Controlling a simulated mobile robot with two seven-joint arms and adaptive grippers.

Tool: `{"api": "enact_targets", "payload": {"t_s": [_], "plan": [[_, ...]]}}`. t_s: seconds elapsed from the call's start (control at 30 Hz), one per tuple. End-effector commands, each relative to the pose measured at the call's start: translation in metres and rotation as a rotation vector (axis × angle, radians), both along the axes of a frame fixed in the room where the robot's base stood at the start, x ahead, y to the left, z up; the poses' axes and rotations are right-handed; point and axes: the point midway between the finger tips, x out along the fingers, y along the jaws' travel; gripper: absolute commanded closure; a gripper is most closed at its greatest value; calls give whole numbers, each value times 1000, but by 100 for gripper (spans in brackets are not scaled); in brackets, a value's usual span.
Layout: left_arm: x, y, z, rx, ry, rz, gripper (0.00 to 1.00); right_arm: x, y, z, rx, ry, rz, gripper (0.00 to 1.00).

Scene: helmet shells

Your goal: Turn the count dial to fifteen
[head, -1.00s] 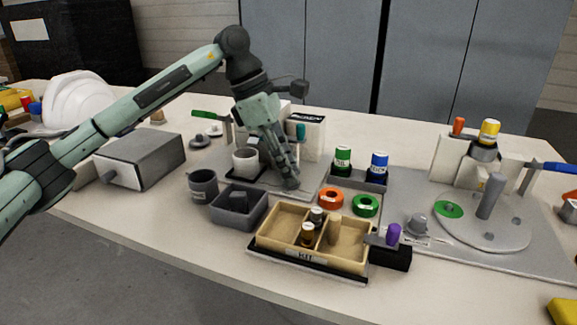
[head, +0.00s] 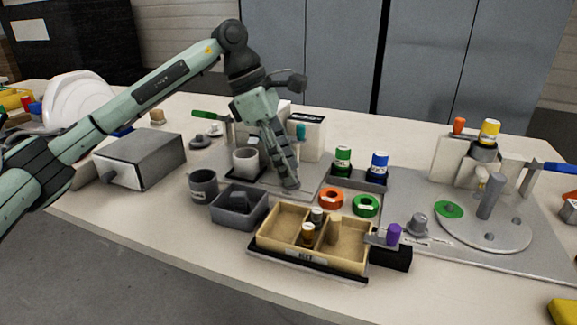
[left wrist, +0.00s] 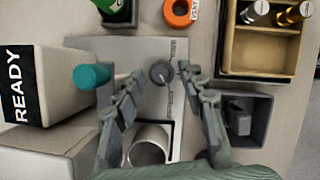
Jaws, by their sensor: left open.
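A small dark round dial (left wrist: 161,72) stands on a light grey plate (left wrist: 190,48) in the left wrist view, with a scale of small marks on the plate to its right. I cannot read its setting. My left gripper (left wrist: 160,80) is open, with one finger on each side of the dial and visible gaps to it. In the head view my left gripper (head: 291,186) points down over the same plate and hides the dial. My right gripper is in neither view.
A white box marked READY (left wrist: 45,85) with a teal knob (left wrist: 91,76) stands close left of the fingers. A grey cup (left wrist: 150,145) is near the palm. A grey bin (left wrist: 255,120) and tan kit tray (left wrist: 270,73) lie to the right.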

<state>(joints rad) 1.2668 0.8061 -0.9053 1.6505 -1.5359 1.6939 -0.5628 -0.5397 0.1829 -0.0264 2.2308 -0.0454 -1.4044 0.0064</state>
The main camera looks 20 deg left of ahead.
Motion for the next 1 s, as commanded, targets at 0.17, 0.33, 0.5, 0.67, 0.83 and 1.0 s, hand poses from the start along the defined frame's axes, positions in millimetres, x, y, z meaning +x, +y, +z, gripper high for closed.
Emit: {"api": "enact_targets", "payload": {"t_s": [0.17,0.33,0.5,0.67,0.83,1.0], "plan": [[-1,11,27,-1,-5,3,58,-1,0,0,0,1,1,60],[-4,20,50,-1,-2,1,58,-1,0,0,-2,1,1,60],[-6,26,63,0,0,-1,58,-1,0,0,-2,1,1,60],[-6,27,66,-1,-1,-1,58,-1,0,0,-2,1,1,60],[-6,27,66,-1,-1,-1,58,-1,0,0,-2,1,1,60],[-6,27,66,0,0,-1,58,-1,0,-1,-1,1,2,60]]}}
